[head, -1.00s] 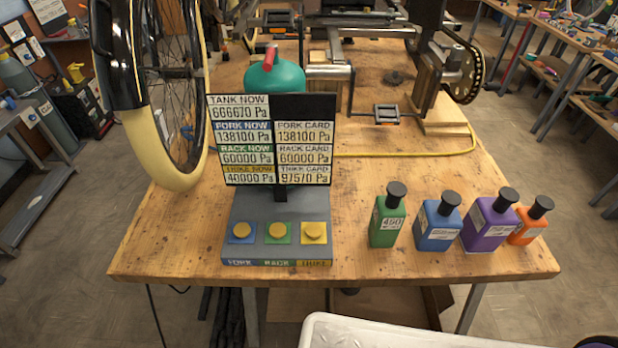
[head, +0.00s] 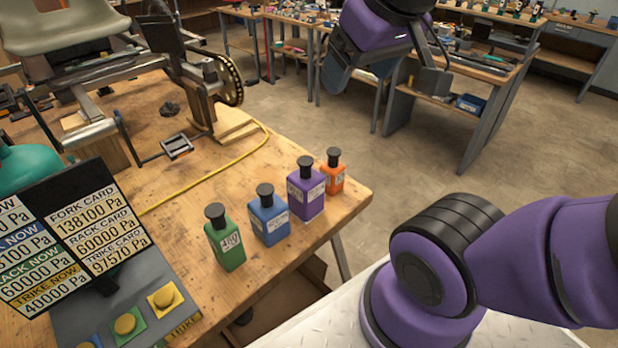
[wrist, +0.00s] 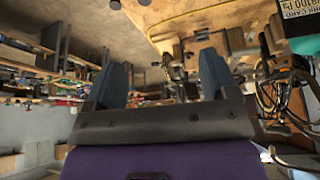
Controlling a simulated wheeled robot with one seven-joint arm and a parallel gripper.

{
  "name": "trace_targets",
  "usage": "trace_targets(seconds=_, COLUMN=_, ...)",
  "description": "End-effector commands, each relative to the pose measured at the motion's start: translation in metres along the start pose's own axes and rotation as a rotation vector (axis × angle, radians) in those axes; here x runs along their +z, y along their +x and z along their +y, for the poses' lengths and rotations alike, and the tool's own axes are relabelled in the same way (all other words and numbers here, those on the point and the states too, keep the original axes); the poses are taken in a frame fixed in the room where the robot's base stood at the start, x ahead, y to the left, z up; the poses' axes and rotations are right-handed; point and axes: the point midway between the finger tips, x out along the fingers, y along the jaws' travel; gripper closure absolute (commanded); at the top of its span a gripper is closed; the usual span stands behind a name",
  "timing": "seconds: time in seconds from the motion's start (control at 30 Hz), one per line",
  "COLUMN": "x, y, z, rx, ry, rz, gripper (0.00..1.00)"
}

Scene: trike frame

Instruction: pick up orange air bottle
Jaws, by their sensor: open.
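The orange air bottle (head: 333,179) stands upright with a black cap near the right edge of the wooden workbench (head: 215,172). It is the last in a row of bottles, just behind and right of the purple bottle (head: 308,196), which hides part of its left side. My gripper (head: 385,82) is raised in the head view, above and right of the orange bottle and well apart from it. Its fingers are open with nothing between them, as the wrist view (wrist: 163,82) also shows. I cannot make out the orange bottle in the wrist view.
A blue bottle (head: 269,220) and a green bottle (head: 226,246) stand left of the purple one. A pressure sign (head: 75,235) with yellow buttons stands at the left. A yellow hose (head: 215,172) and the trike frame (head: 190,85) lie behind. Open floor is right of the bench.

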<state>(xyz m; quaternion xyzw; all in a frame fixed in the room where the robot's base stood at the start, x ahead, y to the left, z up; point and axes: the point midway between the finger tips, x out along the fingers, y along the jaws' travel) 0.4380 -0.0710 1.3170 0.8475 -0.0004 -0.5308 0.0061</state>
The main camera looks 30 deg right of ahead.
Motion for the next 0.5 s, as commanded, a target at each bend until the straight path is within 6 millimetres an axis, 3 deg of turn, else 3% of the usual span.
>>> trace_targets(seconds=0.27, x=-0.049, y=0.037, z=0.019, rx=0.051, ry=-0.074, rz=-0.088, gripper=0.21)
trace_targets(seconds=0.5, x=-0.089, y=0.085, z=0.044, rx=0.073, ry=-0.153, rz=-0.173, gripper=0.21)
